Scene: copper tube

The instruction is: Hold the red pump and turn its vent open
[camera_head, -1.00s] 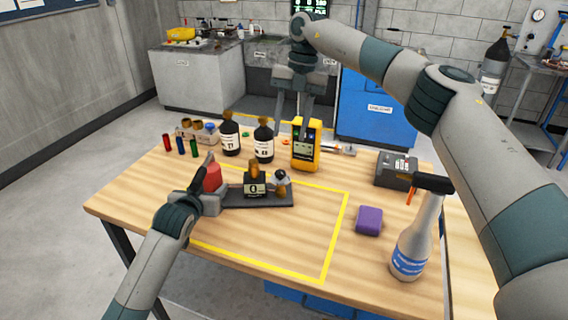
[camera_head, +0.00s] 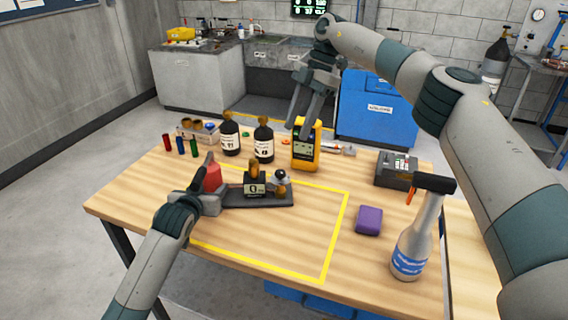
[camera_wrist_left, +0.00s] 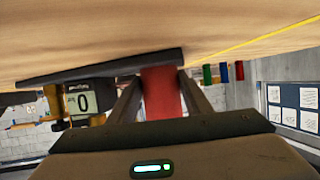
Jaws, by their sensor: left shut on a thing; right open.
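The red pump (camera_head: 212,178) stands at the left end of a dark base plate (camera_head: 270,202) on the table. My left gripper (camera_head: 207,180) is shut on the red pump; in the left wrist view the red body (camera_wrist_left: 162,92) sits between its two fingers. A gauge block with a "0" display (camera_head: 255,188) and brass fittings stands on the same plate, with a small round-topped valve-like part (camera_head: 281,183) at its right. Which part is the vent I cannot tell. My right gripper (camera_head: 298,128) is open and empty, in the air by the yellow meter.
A yellow handheld meter (camera_head: 306,146), two dark bottles (camera_head: 264,141) and small coloured cylinders (camera_head: 181,145) stand at the back. A purple block (camera_head: 369,220), a spray bottle (camera_head: 416,238) and a grey device (camera_head: 396,170) are at right. The yellow-outlined front area is clear.

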